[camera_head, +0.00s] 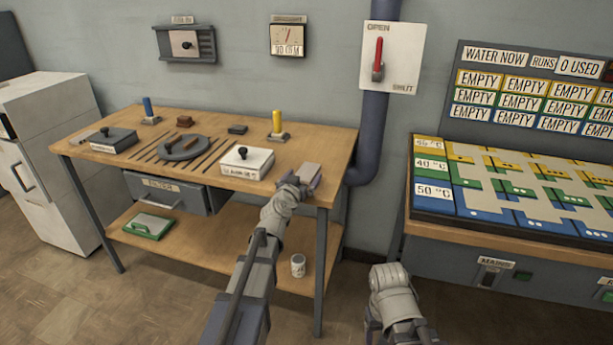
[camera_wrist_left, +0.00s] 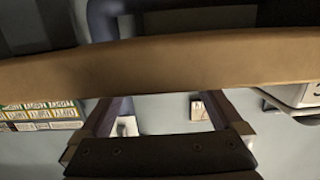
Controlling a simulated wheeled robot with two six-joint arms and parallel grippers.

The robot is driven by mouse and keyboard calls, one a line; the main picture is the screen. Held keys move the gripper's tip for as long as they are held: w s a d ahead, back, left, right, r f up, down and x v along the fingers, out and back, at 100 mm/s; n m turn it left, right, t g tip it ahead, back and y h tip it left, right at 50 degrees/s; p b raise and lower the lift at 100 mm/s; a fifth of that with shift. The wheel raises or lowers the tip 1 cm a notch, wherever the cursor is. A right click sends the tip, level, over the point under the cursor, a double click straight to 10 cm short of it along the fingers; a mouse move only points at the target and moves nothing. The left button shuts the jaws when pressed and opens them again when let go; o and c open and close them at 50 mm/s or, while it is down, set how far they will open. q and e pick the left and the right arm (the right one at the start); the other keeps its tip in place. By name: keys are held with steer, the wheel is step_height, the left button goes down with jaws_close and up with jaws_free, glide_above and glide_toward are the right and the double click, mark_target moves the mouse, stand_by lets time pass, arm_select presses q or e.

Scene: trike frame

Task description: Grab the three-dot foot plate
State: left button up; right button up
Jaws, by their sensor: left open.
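A blue pipe (camera_head: 370,135) rises behind. A tiled board table (camera_head: 480,226) stands right.

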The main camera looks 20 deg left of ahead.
arm_select(q)
steer(key=shift+w+f, duration=0.15)
steer(key=shift+w, duration=0.8)
steer(key=shift+s, duration=0.1)
jaws_close()
